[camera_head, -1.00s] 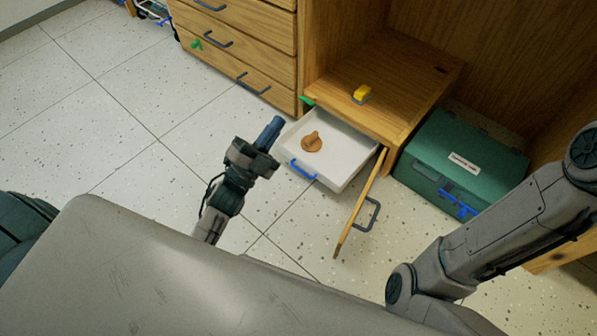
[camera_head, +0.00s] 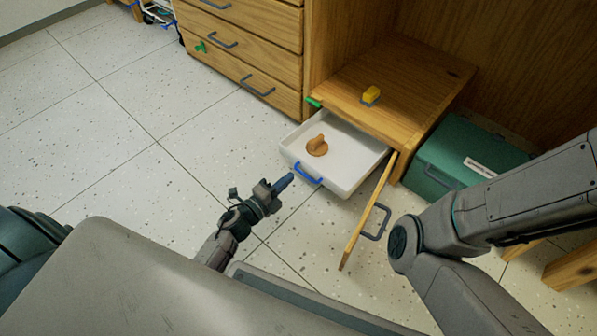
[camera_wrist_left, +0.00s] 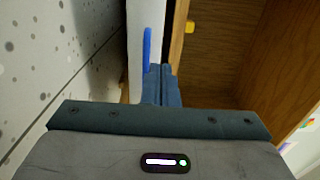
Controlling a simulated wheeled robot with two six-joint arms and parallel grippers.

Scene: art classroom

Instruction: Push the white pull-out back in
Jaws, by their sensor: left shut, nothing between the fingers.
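The white pull-out (camera_head: 352,170) sticks out from under the wooden cabinet, with a brown object (camera_head: 317,146) lying in it. Its blue handle (camera_head: 307,173) is on the front face. My left gripper (camera_head: 285,182) is shut and empty, with its fingertips just in front of the pull-out's front, close to the left of the handle. In the left wrist view the shut fingers (camera_wrist_left: 161,84) point toward the white front, next to the blue handle (camera_wrist_left: 147,48); I cannot tell whether they touch. My right gripper is out of view; only its arm shows at the right.
An open wooden door (camera_head: 367,213) with a grey handle stands just right of the pull-out. A green box (camera_head: 452,150) sits right of the cabinet. A yellow-topped item (camera_head: 371,95) is on the cabinet shelf. Wooden drawers (camera_head: 250,50) stand at left. The floor at left is clear.

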